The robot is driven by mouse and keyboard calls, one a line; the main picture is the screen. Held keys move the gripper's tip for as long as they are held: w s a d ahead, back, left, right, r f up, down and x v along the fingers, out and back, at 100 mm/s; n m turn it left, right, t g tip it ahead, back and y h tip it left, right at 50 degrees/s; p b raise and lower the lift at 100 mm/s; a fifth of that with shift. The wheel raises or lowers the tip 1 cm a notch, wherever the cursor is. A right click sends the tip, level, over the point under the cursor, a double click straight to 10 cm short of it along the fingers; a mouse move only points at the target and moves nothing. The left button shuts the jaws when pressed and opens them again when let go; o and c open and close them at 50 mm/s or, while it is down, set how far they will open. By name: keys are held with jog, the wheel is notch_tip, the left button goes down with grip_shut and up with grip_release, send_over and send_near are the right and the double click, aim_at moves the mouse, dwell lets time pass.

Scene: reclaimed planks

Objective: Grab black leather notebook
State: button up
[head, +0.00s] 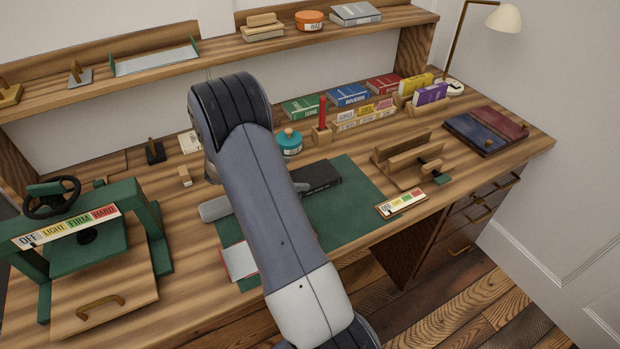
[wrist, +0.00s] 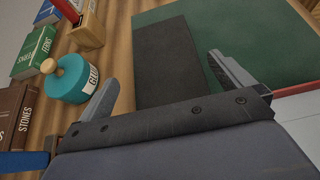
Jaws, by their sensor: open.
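The black notebook (head: 320,177) lies on the green mat (head: 345,215) on the desk, its left end hidden behind my arm in the head view. In the wrist view the notebook (wrist: 168,60) shows as a dark slab on the mat, its near end cut off by my gripper's body. My gripper (wrist: 162,70) is open and empty, with one finger toward each side of the notebook. The left finger is over the wood by the glue pot, the right one close to the notebook's right edge. I cannot tell how high the fingers are.
A teal glue pot (wrist: 70,80) stands left of the notebook in the wrist view. A red candle (head: 322,115), a wooden stand (head: 408,160) and a label strip (head: 401,203) are near the mat. A green press (head: 90,240) stands left. Blue and red books (head: 475,132) lie right.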

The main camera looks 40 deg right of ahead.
aim_at(311, 175)
jog(key=x, duration=0.6)
jog(key=shift+s+a+f+p, duration=0.15)
jog(key=shift+s+p, duration=0.05)
jog(key=shift+p, duration=0.1)
jog(key=c, duration=0.9)
jog(key=shift+c, duration=0.2)
